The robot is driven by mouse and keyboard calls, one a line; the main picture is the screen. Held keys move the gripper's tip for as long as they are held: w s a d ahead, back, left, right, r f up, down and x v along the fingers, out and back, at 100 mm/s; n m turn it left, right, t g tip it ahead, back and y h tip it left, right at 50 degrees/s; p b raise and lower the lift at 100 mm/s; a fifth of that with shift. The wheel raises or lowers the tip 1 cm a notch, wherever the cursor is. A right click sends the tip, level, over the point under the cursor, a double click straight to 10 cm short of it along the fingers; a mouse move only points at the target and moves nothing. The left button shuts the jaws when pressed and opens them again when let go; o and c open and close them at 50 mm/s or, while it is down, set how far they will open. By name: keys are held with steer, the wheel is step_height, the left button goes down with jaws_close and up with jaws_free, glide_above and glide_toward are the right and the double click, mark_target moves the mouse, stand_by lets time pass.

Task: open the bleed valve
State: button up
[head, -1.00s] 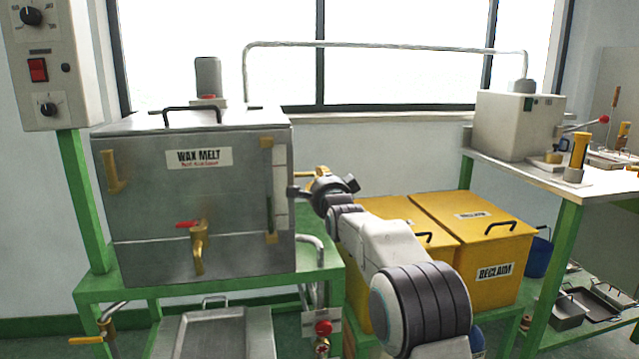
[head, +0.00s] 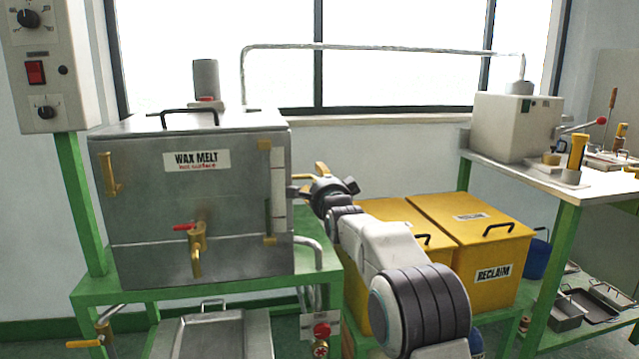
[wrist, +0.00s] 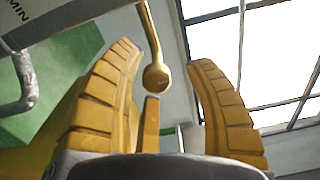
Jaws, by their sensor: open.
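My gripper (head: 316,178) is beside the right side of the steel wax melt tank (head: 135,240), near its sight gauge. In the wrist view my gripper (wrist: 168,75) has its two ribbed yellow fingers spread wide. A brass lever with a rounded end (wrist: 156,76) reaches down from the top into the space between them, with gaps on both sides. It appears to be the bleed valve handle, though I cannot read a label. A narrow yellow piece (wrist: 150,125) stands just below the rounded end; I cannot tell whether they touch. The lever's base is out of view.
A red-handled brass tap (head: 197,245) is on the tank front. A red-knobbed valve (head: 321,332) and a yellow-handled valve (head: 85,343) sit lower down. A bent pipe (wrist: 25,85) runs near the left finger.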

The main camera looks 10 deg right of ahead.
steer(key=shift+s, duration=0.1)
steer(key=s, duration=1.1)
steer(key=shift+s, duration=0.4)
stand_by(0.3)
steer(key=s+r+n+g+p, duration=0.3)
steer(key=s+n+g+p, duration=0.2)
steer(key=s+p, duration=0.6)
steer(key=s+r+n+g+p, duration=0.4)
steer(key=s+n+p, duration=0.3)
steer(key=s+p, duration=0.4)
steer(key=s+r+n+g+p, duration=0.4)
steer(key=s+p, duration=0.7)
steer(key=s, duration=0.8)
steer(key=shift+s+a+n+g, duration=0.15)
steer(key=shift+s+n+g, duration=0.25)
steer(key=shift+n+g, duration=0.55)
